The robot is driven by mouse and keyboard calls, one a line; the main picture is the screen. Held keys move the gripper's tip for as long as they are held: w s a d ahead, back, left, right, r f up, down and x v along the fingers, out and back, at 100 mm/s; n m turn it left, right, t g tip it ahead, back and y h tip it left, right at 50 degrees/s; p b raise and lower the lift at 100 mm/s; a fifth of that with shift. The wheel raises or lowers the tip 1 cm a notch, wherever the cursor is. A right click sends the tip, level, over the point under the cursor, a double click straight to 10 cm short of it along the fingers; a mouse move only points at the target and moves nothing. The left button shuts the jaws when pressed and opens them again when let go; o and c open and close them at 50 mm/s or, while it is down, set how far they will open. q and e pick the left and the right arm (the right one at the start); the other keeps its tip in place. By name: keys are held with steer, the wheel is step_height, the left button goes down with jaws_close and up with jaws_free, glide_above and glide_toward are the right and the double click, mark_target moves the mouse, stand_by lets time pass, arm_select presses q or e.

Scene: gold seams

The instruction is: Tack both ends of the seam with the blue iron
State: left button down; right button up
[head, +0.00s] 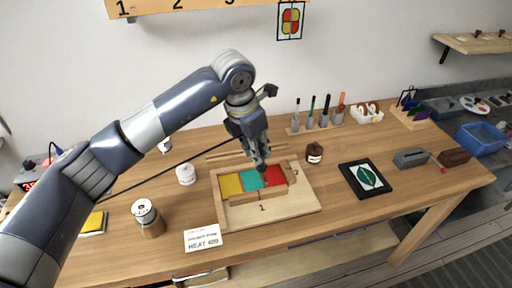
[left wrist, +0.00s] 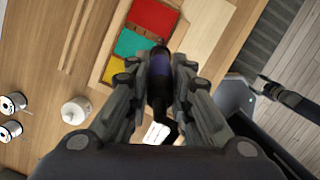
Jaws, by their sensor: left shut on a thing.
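My left gripper (head: 262,165) is shut on the blue iron, whose dark blue handle (left wrist: 159,75) sits between the fingers in the left wrist view. The gripper is over the glass panes, near the teal-red join. Yellow (head: 230,184), teal (head: 252,180) and red (head: 276,175) panes lie side by side in a wooden jig (head: 290,208). The seams are the joins between panes; the gripper partly covers them. I cannot tell whether the iron's tip touches. A dark part at the right of the left wrist view (left wrist: 285,98) may be my right gripper; its state is unclear.
A dark cord (head: 180,163) runs left from the iron.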

arm_select(q)
steer(key=shift+r, duration=0.1)
stand_by(0.3)
stand_by(0.4)
steer(key=shift+f+b, duration=0.65)
steer(key=shift+b, duration=0.15)
stand_by(0.7)
stand_by(2.3)
steer(key=shift+w+d+p+v, duration=0.15)
steer(key=shift+p+v, duration=0.2)
steer(key=shift+v, duration=0.6)
steer(key=shift+w+d+p+v, duration=0.2)
steer(key=shift+p+v, duration=0.1)
steer(key=shift+v, duration=0.7)
steer(key=shift+w+d+p+v, duration=0.15)
steer(key=shift+p+v, duration=0.2)
steer(key=shift+v, duration=0.6)
steer(key=shift+r, duration=0.25)
